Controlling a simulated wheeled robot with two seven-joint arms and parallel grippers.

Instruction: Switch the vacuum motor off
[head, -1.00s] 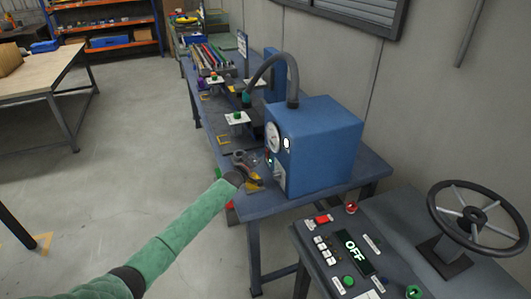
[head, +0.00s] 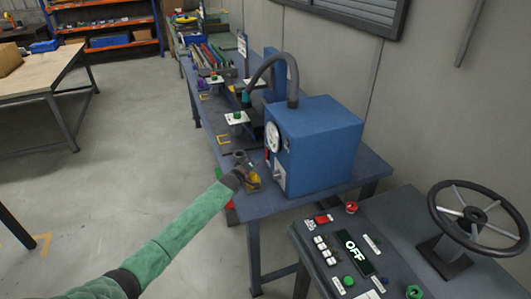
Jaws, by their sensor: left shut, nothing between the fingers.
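The vacuum motor is a blue box (head: 325,150) on the bench, with a dark hose (head: 268,70) rising from its top. Its front face carries a round white gauge (head: 272,137), a small round lamp (head: 285,144) that looks unlit, and a pale switch plate (head: 279,174) low down. The switch's position is too small to tell. My left gripper (head: 246,167) is shut and empty, just left of the plate and apart from it. My right gripper is out of view.
A console (head: 345,255) with buttons, a display reading OFF and a handwheel (head: 478,212) stands at the front right. A white plate with a green button (head: 237,117) and coloured rods (head: 208,58) are farther along the blue bench (head: 290,203).

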